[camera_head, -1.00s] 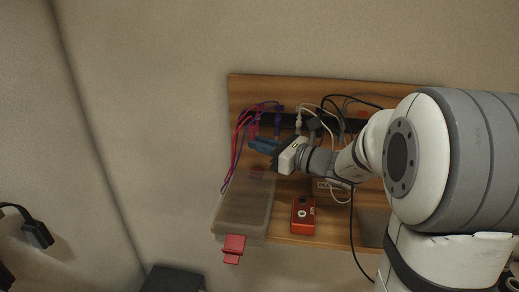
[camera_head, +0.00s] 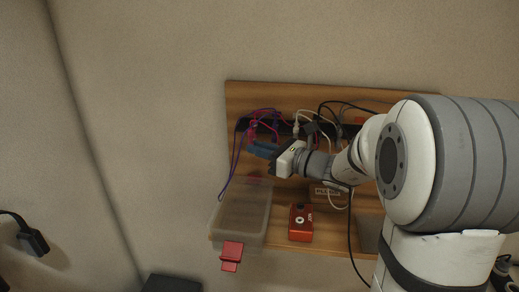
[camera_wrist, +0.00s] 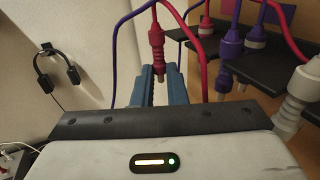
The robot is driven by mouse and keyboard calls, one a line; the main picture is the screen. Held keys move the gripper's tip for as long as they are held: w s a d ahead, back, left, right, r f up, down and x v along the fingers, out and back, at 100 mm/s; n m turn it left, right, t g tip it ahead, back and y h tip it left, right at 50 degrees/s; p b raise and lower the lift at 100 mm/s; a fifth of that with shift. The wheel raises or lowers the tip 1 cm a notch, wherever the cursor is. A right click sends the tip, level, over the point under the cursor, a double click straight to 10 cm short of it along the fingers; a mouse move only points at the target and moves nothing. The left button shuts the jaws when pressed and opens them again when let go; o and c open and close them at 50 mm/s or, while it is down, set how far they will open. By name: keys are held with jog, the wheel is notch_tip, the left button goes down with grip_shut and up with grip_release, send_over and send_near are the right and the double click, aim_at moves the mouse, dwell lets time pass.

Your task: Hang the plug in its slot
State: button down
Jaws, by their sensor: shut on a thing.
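A red plug (camera_wrist: 157,50) on a red cable stands upright between the blue fingers of my gripper (camera_wrist: 160,88) in the wrist view. My gripper is shut on it. In the head view my gripper (camera_head: 262,150) is in front of the left part of the black slotted rack (camera_head: 290,128); the red plug is too small there to make out clearly. In the wrist view the rack (camera_wrist: 278,72) lies to the right of the held plug, apart from it. A purple plug (camera_wrist: 230,45) and a white plug (camera_wrist: 297,85) hang at the rack. The plug's own slot cannot be told.
A clear bin (camera_head: 240,210) with a red clip (camera_head: 231,256) stands on the wooden shelf below my gripper. An orange box (camera_head: 301,222) is beside it. Loose purple and red cables loop around my fingers. A headset (camera_wrist: 60,70) hangs on the left wall.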

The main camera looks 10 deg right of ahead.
jog(key=shift+w, duration=0.15)
jog(key=shift+w+d+r, duration=0.1)
jog(key=shift+w, duration=0.1)
dwell(0.3)
